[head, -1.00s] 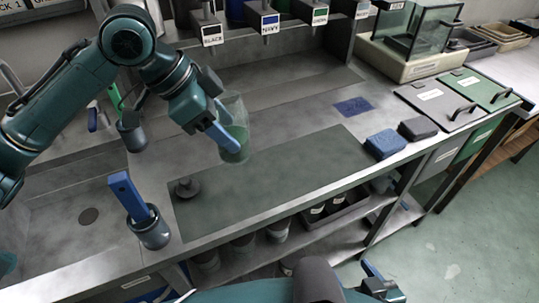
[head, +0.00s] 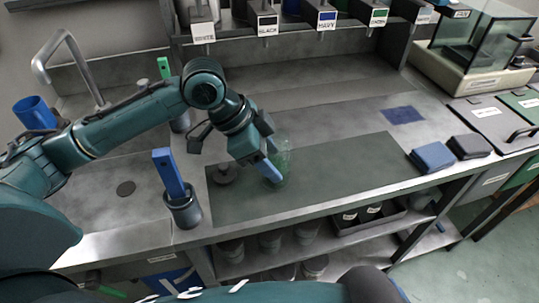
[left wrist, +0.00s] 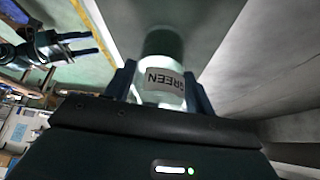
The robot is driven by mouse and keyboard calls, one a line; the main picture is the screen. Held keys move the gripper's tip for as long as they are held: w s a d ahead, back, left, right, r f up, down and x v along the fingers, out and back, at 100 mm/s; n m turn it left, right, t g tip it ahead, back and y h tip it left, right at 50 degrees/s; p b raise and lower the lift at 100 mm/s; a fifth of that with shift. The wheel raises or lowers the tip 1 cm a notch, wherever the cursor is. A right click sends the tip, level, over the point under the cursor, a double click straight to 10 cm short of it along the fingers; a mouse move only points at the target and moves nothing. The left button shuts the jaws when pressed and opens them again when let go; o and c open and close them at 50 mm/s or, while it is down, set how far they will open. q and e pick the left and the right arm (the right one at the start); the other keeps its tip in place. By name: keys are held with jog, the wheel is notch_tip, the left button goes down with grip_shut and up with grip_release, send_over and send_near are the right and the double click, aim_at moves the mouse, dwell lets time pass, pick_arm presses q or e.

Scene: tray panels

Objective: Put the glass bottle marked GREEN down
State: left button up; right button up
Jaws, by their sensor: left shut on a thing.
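The glass bottle marked GREEN (head: 284,158) is clear with green contents. My left gripper (head: 272,168) is shut around it, over the left part of the dark mat (head: 335,172). I cannot tell whether its base touches the mat. In the left wrist view the bottle (left wrist: 163,72) stands between the two blue fingers (left wrist: 160,90), with its white GREEN label upside down in the picture. My right gripper (left wrist: 88,42) shows at the upper left of that view, its fingers apart and nothing between them.
A metal cup with a blue-handled tool (head: 182,205) stands left of the mat. Blue (head: 432,157) and dark (head: 469,147) blocks sit at the right. The mat's right part is clear.

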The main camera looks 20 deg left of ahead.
pick_arm(q)
jog(key=o, duration=1.3)
jog(key=shift+f, duration=0.1)
jog(key=p+v, duration=0.1)
jog(key=v, duration=1.1)
